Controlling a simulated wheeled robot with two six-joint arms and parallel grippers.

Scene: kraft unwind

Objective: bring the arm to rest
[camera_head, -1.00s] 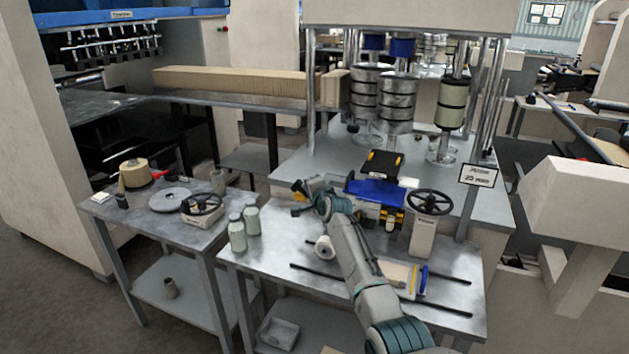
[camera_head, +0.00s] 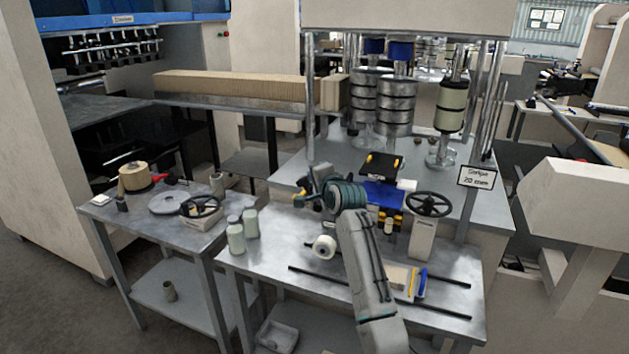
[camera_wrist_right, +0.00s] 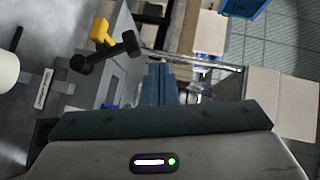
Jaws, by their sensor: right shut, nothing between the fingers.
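My right arm (camera_head: 365,265) reaches up from the bottom of the head view over the right-hand workbench, bent at a teal joint (camera_head: 346,196). My right gripper (camera_head: 314,197) is beyond this joint, above the bench's back left part, partly hard to make out. In the right wrist view its teal fingers (camera_wrist_right: 162,82) are shut together with nothing between them. My left gripper is in neither view.
A white roll (camera_head: 323,246) lies on the workbench near my arm. Two pale bottles (camera_head: 236,236) stand at its left edge. A handwheel (camera_head: 429,205) and a blue and yellow device (camera_head: 384,192) are close to the arm's right. A side table (camera_head: 130,212) stands left.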

